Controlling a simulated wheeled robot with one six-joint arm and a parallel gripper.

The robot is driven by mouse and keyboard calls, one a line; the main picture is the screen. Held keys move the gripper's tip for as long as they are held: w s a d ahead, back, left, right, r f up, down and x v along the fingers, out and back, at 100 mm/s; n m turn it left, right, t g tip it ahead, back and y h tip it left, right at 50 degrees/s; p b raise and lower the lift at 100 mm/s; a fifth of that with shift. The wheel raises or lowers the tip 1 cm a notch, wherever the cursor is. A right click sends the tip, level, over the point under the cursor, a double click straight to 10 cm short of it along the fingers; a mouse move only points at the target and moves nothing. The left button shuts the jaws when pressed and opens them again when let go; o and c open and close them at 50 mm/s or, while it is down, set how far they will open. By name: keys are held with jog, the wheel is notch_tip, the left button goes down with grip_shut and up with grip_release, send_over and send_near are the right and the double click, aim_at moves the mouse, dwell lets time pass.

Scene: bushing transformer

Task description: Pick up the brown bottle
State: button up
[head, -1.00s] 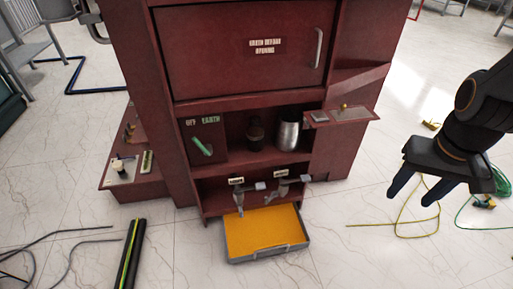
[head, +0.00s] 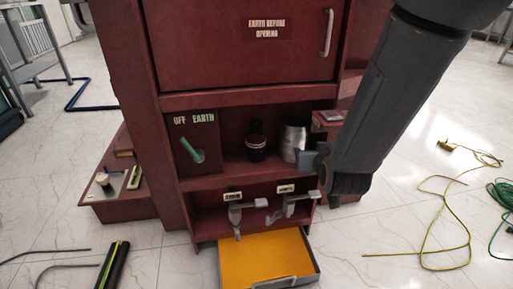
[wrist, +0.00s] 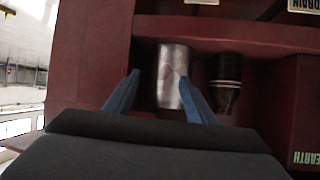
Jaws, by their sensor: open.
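The brown bottle (head: 256,142) is dark and stands upright on the open shelf of the red cabinet. In the wrist view the bottle (wrist: 226,85) is right of my gripper and outside its fingers. A silver can (head: 293,142) stands right of the bottle in the head view. My gripper (wrist: 160,78) is open, and its two blue fingers frame the silver can (wrist: 172,65) in the wrist view. In the head view my arm comes from the upper right, and my gripper (head: 314,160) is at the shelf's right side, mostly hidden. I cannot tell whether a finger touches the can.
The red cabinet (head: 235,75) surrounds the shelf. A green lever (head: 192,150) is left of the bottle. Two grey taps (head: 262,206) hang below, over a yellow tray (head: 265,258). Yellow-green cable (head: 425,215) lies on the floor at right.

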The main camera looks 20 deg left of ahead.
jog(key=s+a+n+t+y, duration=0.1)
jog(key=s+a+t+y, duration=0.1)
jog(key=a, duration=0.6)
jog(key=n+t+y, duration=0.1)
jog(key=t+y, duration=0.1)
send_near(257, 130)
jog(key=x, duration=0.2)
jog(key=shift+y, duration=0.4)
jog(key=shift+b+x, duration=1.85)
jog(key=shift+x, duration=2.2)
jog(key=shift+w+d+f, duration=0.1)
jog(key=shift+d+f, duration=0.05)
grip_shut()
